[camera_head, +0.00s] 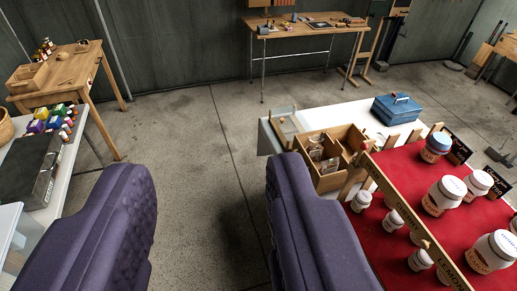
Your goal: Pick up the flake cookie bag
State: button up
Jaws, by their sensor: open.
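My gripper (210,172) shows as two purple padded fingers in the lower half of the head view. They are wide apart, with only concrete floor visible between them. I cannot clearly make out a flake cookie bag. A wooden divided box (352,136) on the white table holds small clear packets or jars (316,150), too small to identify. This box is just beyond and to the right of the right fingertip, and the right finger covers part of the table's near side.
A blue case (396,108) sits behind. A wooden desk (88,67) and a dark grey case (35,170) are at left. The middle floor is clear.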

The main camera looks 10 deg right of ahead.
aim_at(327, 166)
jog(key=i+j+u, duration=0.2)
jog(key=i, duration=1.05)
jog(key=i+z, duration=0.4)
jog(key=i+j+z, duration=0.1)
jog(key=i+z, duration=0.25)
jog(key=i, duration=0.2)
jog(key=i+z, duration=0.3)
jog(key=z, duration=0.15)
jog(key=i+z, duration=0.3)
jog(key=z, duration=0.2)
